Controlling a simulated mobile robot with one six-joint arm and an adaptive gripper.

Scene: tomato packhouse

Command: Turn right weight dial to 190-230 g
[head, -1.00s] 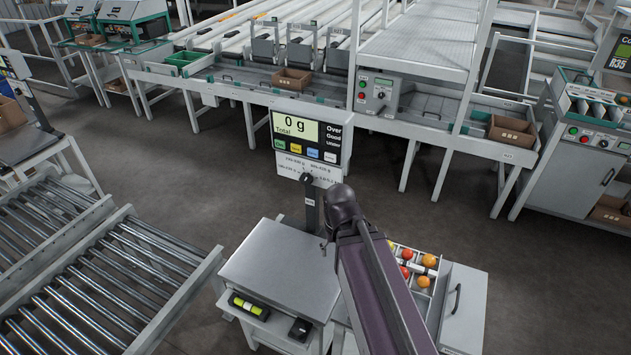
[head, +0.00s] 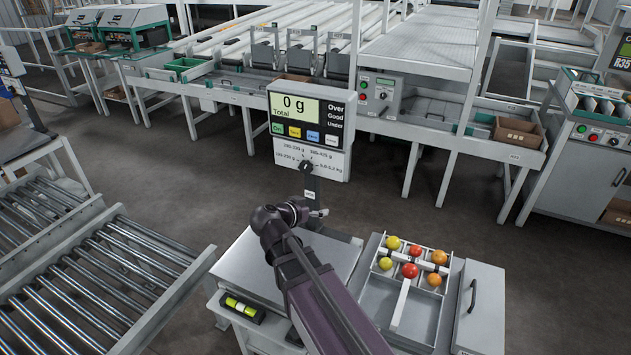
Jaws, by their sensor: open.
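The weight dial (head: 307,167) is a small dark knob on the white lower part of the scale's display panel. The display (head: 295,108) above reads 0 g, Total. My gripper (head: 319,212) is open and empty, in front of and below the panel, apart from the dial. Its fingers are small and partly hidden in this view.
The steel weighing plate (head: 240,268) lies below my arm. A divided tray (head: 399,306) with several red, orange and yellow tomatoes stands to its right. A roller conveyor (head: 90,280) is at the left. Sorting lines stand behind, across open floor.

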